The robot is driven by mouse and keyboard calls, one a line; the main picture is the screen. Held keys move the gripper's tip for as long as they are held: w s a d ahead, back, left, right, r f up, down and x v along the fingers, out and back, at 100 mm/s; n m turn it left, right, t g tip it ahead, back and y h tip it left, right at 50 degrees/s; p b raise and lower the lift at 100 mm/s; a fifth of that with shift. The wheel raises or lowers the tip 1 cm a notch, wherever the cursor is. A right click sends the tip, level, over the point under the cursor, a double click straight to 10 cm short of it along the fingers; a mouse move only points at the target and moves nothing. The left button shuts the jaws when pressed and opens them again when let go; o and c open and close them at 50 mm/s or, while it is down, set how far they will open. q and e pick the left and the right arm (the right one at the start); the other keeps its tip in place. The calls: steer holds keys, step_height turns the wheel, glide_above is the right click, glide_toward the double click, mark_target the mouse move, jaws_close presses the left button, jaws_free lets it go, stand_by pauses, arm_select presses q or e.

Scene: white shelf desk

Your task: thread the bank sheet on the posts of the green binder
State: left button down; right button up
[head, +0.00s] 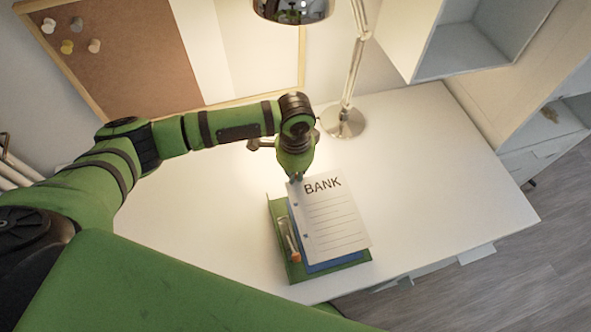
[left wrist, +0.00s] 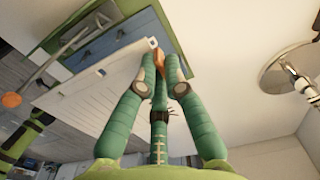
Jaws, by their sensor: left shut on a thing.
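The bank sheet (head: 336,222) is a white page headed BANK with ruled lines. My left gripper (head: 297,179) is shut on it near its top-left corner. The sheet also shows in the left wrist view (left wrist: 80,88), beside the gripper fingers (left wrist: 160,80). Small blue-looking holes run along its left edge. The green binder (head: 278,268) lies open on the desk below, with a blue sheet (head: 318,267) partly hidden under the bank sheet. A pale metal fitting with an orange end (head: 291,240) sits along the binder's left side. The posts cannot be made out clearly. My right gripper is not in view.
The white desk (head: 440,150) is clear to the right of the binder. A lamp base (head: 343,121) stands behind it, with the lamp head (head: 292,8) above. A corkboard (head: 135,50) leans at the back left. White shelves (head: 480,40) stand at the back right.

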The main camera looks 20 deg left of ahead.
arm_select(q)
steer(key=shift+f+b, duration=0.5)
steer(key=shift+f, duration=0.85)
steer(key=shift+f+b, duration=0.65)
steer(key=shift+f, duration=1.1)
steer(key=shift+p, duration=0.35)
steer(key=shift+f, duration=0.4)
steer(key=shift+f+b, duration=0.6)
steer(key=shift+f, duration=0.7)
stand_by(1.3)
steer(key=c, duration=1.3)
jaws_free()
steer(key=shift+o, duration=0.2)
